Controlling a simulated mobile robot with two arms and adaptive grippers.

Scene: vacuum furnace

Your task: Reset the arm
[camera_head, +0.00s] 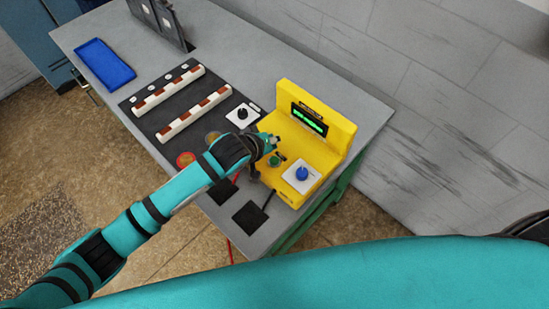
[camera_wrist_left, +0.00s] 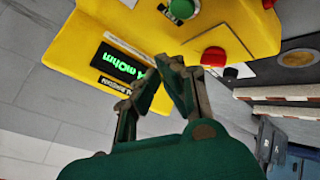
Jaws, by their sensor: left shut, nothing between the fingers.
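My left arm comes in from the left in the head view, over the table. Its gripper (camera_head: 268,146) is at the near left side of the yellow instrument (camera_head: 322,150), close to its green knob (camera_head: 275,160). Whether the fingertips touch the instrument cannot be told. My right gripper does not show.
The instrument has a lit green display (camera_head: 309,118) and a blue knob (camera_head: 302,174). A black knob (camera_head: 242,114), white strips (camera_head: 168,90) and a blue tray (camera_head: 105,63) lie farther left on the grey table (camera_head: 235,55). A red button (camera_wrist_left: 214,57) shows in the wrist view.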

